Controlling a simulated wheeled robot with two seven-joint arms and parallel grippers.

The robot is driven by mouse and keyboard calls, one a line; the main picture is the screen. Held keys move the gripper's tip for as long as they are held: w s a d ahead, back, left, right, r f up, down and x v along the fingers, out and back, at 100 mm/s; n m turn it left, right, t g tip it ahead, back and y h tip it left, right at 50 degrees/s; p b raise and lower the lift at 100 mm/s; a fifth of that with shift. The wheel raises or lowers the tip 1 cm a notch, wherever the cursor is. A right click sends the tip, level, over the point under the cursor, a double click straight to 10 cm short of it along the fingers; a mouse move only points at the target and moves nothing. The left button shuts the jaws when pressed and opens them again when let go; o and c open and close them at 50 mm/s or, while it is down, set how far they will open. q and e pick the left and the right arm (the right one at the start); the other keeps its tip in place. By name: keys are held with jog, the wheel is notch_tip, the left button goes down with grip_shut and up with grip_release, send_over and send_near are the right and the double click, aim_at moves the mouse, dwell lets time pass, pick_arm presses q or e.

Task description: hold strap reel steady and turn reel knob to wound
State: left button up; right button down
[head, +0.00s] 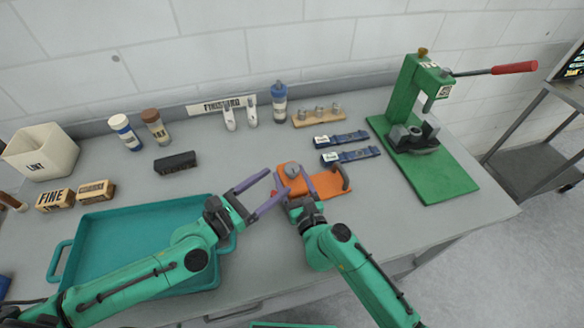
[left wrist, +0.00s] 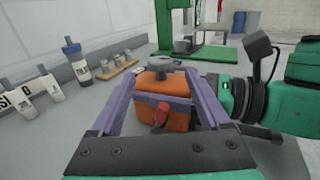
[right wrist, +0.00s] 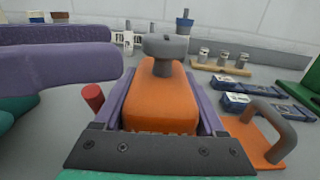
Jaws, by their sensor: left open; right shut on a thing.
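The strap reel is an orange block (right wrist: 160,100) on an orange base (head: 328,186) with a grey bar handle (right wrist: 270,125). Its grey round knob (right wrist: 165,45) stands on top and also shows in the left wrist view (left wrist: 160,80). A small red peg (right wrist: 93,97) sticks out at the side facing my left arm. My right gripper (head: 292,179) is shut on the orange block, one finger on each side. My left gripper (head: 277,181) is open beside the reel, its fingers pointing at it. In its wrist view the block and knob lie between the fingers, apparently not gripped.
A teal tray (head: 95,232) lies under my left arm. Two blue straps (head: 342,139) lie behind the reel, near a wooden rack (head: 320,119) of weights. A green press (head: 425,150) stands at the right. Bottles and a dark block (head: 175,162) stand behind.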

aim_at(286, 174)
pick_arm(q)
jog(key=x, duration=0.7)
jog(key=shift+w, duration=0.1)
grip_shut()
